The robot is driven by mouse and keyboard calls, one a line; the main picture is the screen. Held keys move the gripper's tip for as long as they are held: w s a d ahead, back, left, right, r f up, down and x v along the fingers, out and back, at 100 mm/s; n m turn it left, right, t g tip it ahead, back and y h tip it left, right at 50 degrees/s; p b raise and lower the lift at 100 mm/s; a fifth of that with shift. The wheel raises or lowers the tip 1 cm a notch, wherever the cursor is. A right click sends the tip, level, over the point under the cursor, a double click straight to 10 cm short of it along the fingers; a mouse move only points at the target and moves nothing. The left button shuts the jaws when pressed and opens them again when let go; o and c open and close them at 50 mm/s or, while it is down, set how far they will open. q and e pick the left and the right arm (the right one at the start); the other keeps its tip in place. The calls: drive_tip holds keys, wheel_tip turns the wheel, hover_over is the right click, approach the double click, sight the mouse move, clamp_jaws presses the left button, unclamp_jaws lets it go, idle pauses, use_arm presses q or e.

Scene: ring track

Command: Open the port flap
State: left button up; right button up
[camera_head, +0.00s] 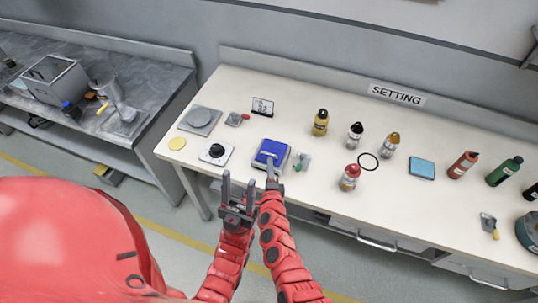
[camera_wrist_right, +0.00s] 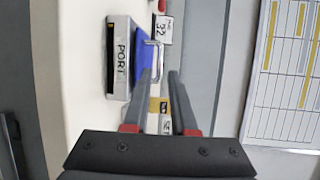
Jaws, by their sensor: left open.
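The port box is a pale box with a blue flap (camera_head: 271,150) on top, at the left part of the white table. In the right wrist view the box (camera_wrist_right: 119,60) shows the word PORT on its side, and the blue flap (camera_wrist_right: 139,48) with a thin metal handle (camera_wrist_right: 158,52). The flap looks down on the box. My left gripper (camera_head: 238,186) is open and empty, left of the right one, in front of the table.
A black knob on a white plate (camera_head: 216,153) lies left of the box, and a small clear-green item (camera_head: 302,161) right of it. Several bottles, including a red-capped one (camera_head: 349,177), stand farther right.

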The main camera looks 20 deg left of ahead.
sight(269, 154)
drive_tip(key=b+x, duration=0.2)
drive_tip(key=x, duration=0.3)
drive_tip(key=shift+w+f, duration=0.2)
drive_tip(key=shift+f, duration=0.05)
drive_tip(key=shift+w+a+b, duration=0.25)
drive_tip(key=shift+w+b, duration=0.15)
drive_tip(key=shift+w, duration=0.2)
clamp_jaws()
idle(0.8)
